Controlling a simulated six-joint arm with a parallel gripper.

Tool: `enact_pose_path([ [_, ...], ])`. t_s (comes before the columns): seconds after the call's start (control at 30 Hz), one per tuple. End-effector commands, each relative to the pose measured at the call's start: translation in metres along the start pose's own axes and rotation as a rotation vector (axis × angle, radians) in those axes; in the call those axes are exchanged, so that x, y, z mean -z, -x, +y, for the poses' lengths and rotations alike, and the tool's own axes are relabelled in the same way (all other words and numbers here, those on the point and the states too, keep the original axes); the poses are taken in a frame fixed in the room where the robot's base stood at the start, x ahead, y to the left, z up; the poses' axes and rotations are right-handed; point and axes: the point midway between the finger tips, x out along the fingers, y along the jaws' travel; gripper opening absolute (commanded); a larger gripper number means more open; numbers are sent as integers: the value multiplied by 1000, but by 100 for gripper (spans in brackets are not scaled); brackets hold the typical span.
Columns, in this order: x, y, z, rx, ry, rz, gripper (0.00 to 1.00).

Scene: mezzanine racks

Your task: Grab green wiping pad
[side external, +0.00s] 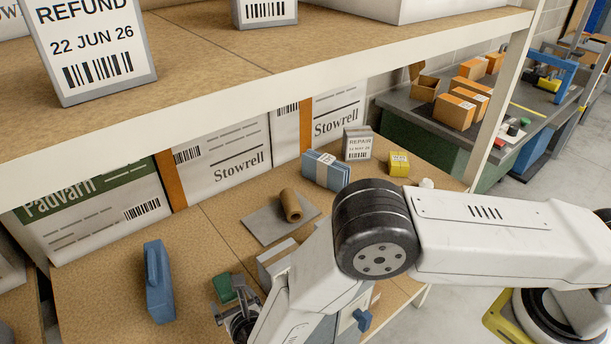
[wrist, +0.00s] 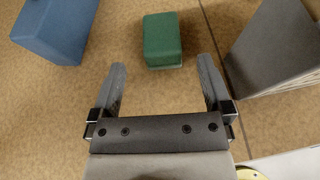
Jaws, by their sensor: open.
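The green wiping pad (wrist: 163,40) is a small green block lying on the tan shelf board, just beyond my fingertips in the wrist view. My gripper (wrist: 162,72) is open and empty, its two fingers pointing toward the pad, with the pad lined up with the gap between them. In the side external view the pad (side external: 224,288) shows beside my gripper (side external: 238,300), partly hidden by it.
A blue block-like object (side external: 159,282) stands left of the pad; it also shows in the wrist view (wrist: 58,28). A grey box (wrist: 275,50) stands close on the right. A brown roll (side external: 291,206) lies on a grey sheet (side external: 262,226) farther back. An upper shelf (side external: 240,75) overhangs behind.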

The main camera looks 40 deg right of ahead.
Motion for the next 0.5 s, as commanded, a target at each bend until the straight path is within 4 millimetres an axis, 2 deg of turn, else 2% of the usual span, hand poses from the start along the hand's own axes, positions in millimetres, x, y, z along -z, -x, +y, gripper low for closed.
enact_pose_path([
  [0.2,0,-16,-1,1,0,-1,100],
  [0.5,-1,-21,-1,1,0,0,100],
])
